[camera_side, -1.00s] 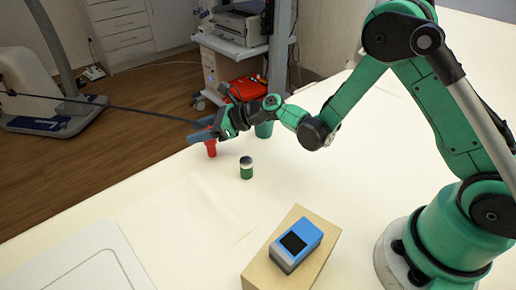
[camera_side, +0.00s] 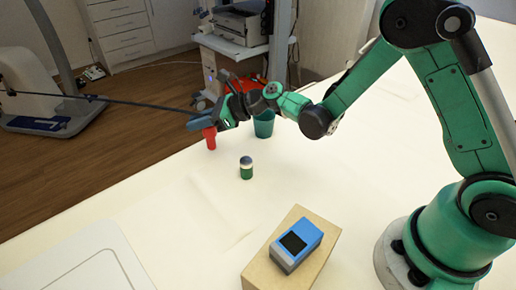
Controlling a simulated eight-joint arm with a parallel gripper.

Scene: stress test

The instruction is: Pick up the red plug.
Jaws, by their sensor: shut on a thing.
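The red plug (camera_side: 210,139) is upright at the far left part of the white table, near its edge. My gripper (camera_side: 203,123) is around the top of the plug and shut on it. The fingers cover the plug's upper end. I cannot tell whether the plug's lower end touches the table.
A teal cup (camera_side: 264,125) stands just right of my gripper. A small green jar with a dark top (camera_side: 246,168) stands in front of it. A blue device (camera_side: 296,245) lies on a cardboard box (camera_side: 314,269) at the front. A white tray (camera_side: 72,262) lies front left.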

